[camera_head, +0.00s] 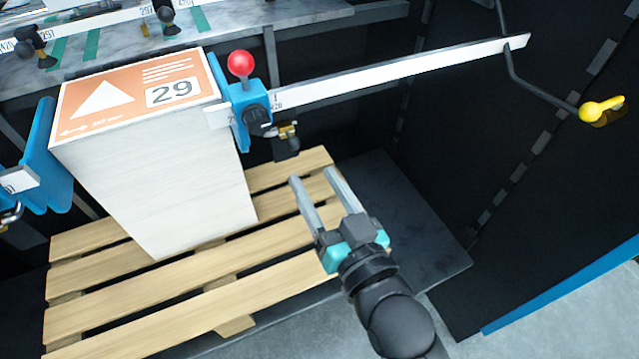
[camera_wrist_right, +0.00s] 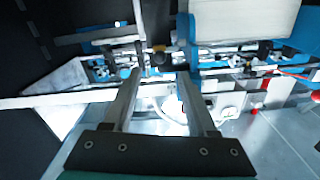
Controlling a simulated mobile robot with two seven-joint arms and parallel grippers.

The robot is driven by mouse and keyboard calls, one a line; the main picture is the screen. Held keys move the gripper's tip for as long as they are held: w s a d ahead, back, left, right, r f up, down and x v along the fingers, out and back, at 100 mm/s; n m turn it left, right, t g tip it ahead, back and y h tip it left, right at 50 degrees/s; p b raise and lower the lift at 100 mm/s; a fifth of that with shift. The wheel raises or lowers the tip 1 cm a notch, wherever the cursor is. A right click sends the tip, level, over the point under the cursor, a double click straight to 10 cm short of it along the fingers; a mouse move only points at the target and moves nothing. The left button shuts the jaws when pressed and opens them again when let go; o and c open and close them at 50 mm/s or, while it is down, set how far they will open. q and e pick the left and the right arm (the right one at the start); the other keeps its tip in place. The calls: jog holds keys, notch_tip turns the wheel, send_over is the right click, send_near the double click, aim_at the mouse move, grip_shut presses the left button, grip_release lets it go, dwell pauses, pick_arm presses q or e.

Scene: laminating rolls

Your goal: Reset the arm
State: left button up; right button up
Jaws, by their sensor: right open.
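My right gripper (camera_head: 318,183) is open and empty in the head view. Its two grey fingers point up and left, over the right end of the wooden pallet (camera_head: 290,270). In the right wrist view the open fingers (camera_wrist_right: 157,95) are spread apart with nothing between them. My left gripper does not show in the head view.
A tall white stack (camera_head: 170,180) with an orange label marked 29 stands on the pallet. A blue clamp (camera_head: 246,110) with a red knob (camera_head: 241,63) sits beside it on a white ruler bar (camera_head: 400,72). A yellow-handled lever (camera_head: 602,109) is at right.

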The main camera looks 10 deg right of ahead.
jog(key=shift+s, duration=0.2)
dwell(0.4)
jog(key=s+d+f+g+h, duration=0.1)
jog(key=s+f+g, duration=0.15)
jog(key=f, duration=0.95)
jog(key=s+d+f+n+g+h+b, duration=0.1)
jog(key=s+d+f+g, duration=0.15)
jog(key=f, duration=0.95)
jog(key=s+d+f+g+h, duration=0.1)
jog(key=s+f+g, duration=0.15)
jog(key=f, duration=0.95)
jog(key=s+d+f+g+h, duration=0.1)
jog(key=s+d+f+g, duration=0.2)
jog(key=s+f, duration=0.3)
jog(key=s+d+f+g+b, duration=0.1)
jog(key=s+d+f, duration=0.3)
jog(key=s, duration=0.5)
jog(key=s+d+f+g+h, duration=0.1)
jog(key=s+d+f+g, duration=0.2)
jog(key=s+f, duration=0.5)
jog(key=shift+s+d+f+g+h, duration=0.15)
jog(key=shift+d+g+h, duration=0.15)
jog(key=shift+g, duration=0.55)
